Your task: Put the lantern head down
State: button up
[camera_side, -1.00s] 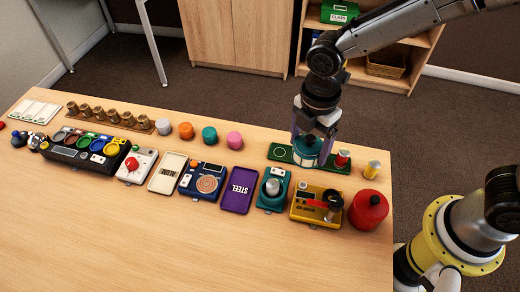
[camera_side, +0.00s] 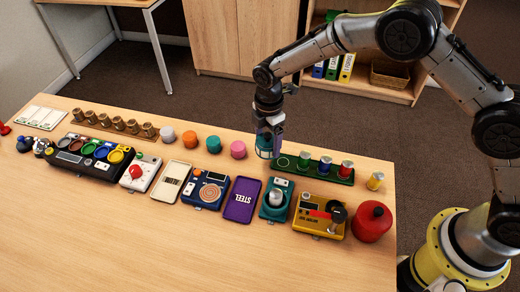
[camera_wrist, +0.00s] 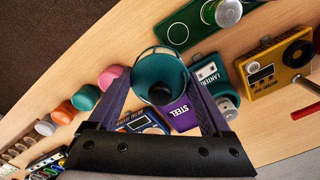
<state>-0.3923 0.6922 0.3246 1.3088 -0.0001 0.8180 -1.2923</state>
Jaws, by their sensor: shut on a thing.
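The lantern head (camera_side: 264,147) is just left of the green tray in the side view.
The green tray (camera_side: 285,161) has a bare ring at its left and green, blue and red cans. A pink knob (camera_side: 238,149) is close on the left. The purple STEEL tray (camera_side: 241,200) and yellow battery tester (camera_side: 309,217) are in front.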

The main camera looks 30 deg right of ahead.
aim_at(260, 137)
jog(key=w+f, duration=0.1)
jog(key=w+a+f, duration=0.1)
jog(key=f, duration=0.1)
jog(key=shift+w, duration=0.2)
jog(key=shift+f, duration=1.5)
jog(key=shift+f, duration=0.15)
jog(key=o, duration=1.2)
notch_tip(260, 137, up, 12)
jog(key=shift+f, duration=0.15)
jog(key=shift+r, duration=0.3)
